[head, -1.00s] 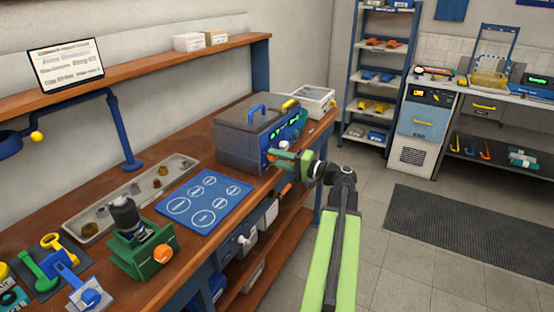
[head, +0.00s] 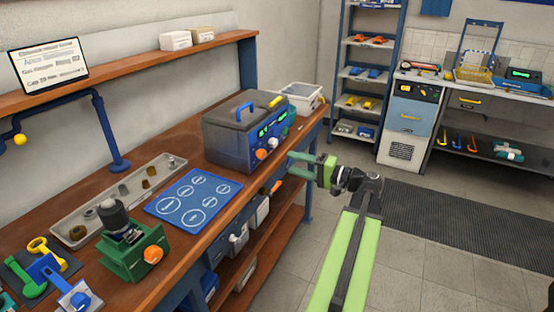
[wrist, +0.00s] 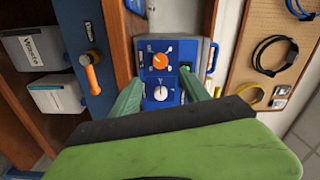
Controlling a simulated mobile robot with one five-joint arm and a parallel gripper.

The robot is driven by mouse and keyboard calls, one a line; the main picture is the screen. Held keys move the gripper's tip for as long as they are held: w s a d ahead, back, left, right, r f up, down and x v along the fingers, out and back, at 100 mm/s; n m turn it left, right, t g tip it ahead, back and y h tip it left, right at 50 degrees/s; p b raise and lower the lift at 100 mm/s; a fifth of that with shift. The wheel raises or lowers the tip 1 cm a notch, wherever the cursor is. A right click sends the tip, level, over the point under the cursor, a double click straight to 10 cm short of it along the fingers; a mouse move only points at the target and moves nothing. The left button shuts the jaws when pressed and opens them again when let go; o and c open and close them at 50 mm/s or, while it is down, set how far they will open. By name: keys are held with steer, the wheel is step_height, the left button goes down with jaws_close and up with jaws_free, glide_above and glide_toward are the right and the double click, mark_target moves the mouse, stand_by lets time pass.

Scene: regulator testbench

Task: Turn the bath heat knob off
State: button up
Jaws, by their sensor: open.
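The grey bath box (head: 228,143) with a blue lid handle sits on the bench. Its blue front panel carries an orange knob (head: 261,154), a white knob (head: 272,143) and green lit displays. In the wrist view the orange knob (wrist: 161,61) and a pale knob (wrist: 160,93) show on the blue panel between my fingers. Their labels are too small to read, so I cannot tell which is the heat knob. My gripper (head: 289,165) is open and empty, in front of the panel and apart from it. In the wrist view its green fingers (wrist: 160,78) flank the panel.
A blue mat (head: 193,197), a parts tray (head: 75,222) and a green fixture (head: 135,252) lie along the bench (head: 240,189). A white-lidded container (head: 303,95) stands beyond the bath. The floor to the right is clear.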

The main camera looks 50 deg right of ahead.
steer(key=v, duration=0.6)
steer(key=shift+s, duration=0.2)
